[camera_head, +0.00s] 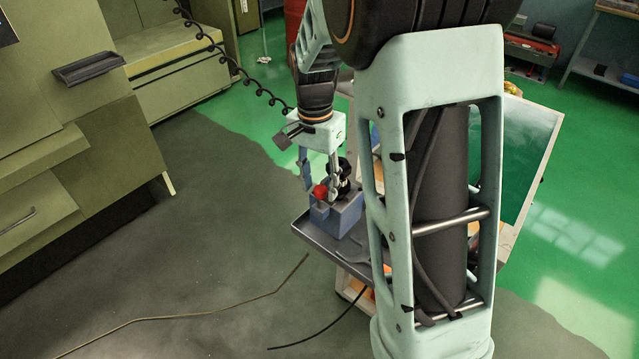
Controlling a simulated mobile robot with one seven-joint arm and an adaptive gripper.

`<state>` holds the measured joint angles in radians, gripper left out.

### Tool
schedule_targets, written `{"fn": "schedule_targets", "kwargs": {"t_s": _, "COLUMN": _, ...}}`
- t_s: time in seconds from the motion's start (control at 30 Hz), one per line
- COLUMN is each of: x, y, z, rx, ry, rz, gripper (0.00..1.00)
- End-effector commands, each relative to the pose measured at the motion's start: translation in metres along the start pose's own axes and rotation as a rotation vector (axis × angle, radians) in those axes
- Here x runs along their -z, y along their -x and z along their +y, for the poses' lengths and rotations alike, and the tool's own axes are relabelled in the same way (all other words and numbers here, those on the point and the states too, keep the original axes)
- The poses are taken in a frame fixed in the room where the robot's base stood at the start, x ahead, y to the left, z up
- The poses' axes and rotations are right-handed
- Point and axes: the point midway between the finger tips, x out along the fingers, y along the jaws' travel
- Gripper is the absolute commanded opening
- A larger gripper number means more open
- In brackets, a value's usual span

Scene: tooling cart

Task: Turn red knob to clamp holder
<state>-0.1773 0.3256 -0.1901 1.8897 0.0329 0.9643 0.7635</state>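The red knob (320,191) sits on a blue-grey block, the holder (337,215), which stands on the grey tray of the cart (322,249). My gripper (319,190) points down over the holder, with one finger left of the red knob and the other right of it. The fingers are apart, and the knob shows between them. I cannot tell whether either finger touches the knob. A black upright part (345,178) stands on the holder just behind the right finger. My own arm and column hide the right part of the cart.
A large olive-green machine (60,130) stands at the left. A dark cable (330,328) and a thin brown line (190,316) lie on the floor in front of the cart. A pale-framed green panel (525,160) is at the right.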

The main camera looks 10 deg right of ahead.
Motion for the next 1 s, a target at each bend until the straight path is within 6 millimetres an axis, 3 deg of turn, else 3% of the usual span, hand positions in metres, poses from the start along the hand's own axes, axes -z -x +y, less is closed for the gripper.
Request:
{"fn": "schedule_targets", "kwargs": {"t_s": 0.33, "x": -0.0003, "y": -0.004, "z": 0.0003, "rx": 0.0, "ry": 0.0, "rz": -0.001, "gripper": 0.38}}
{"fn": "schedule_targets", "kwargs": {"t_s": 0.67, "x": -0.0002, "y": -0.0037, "z": 0.0003, "rx": 0.0, "ry": 0.0, "rz": -0.001, "gripper": 0.01}}
{"fn": "schedule_targets", "kwargs": {"t_s": 1.0, "x": -0.0001, "y": -0.0037, "z": 0.0005, "rx": 0.0, "ry": 0.039, "rz": 0.001, "gripper": 0.0}}
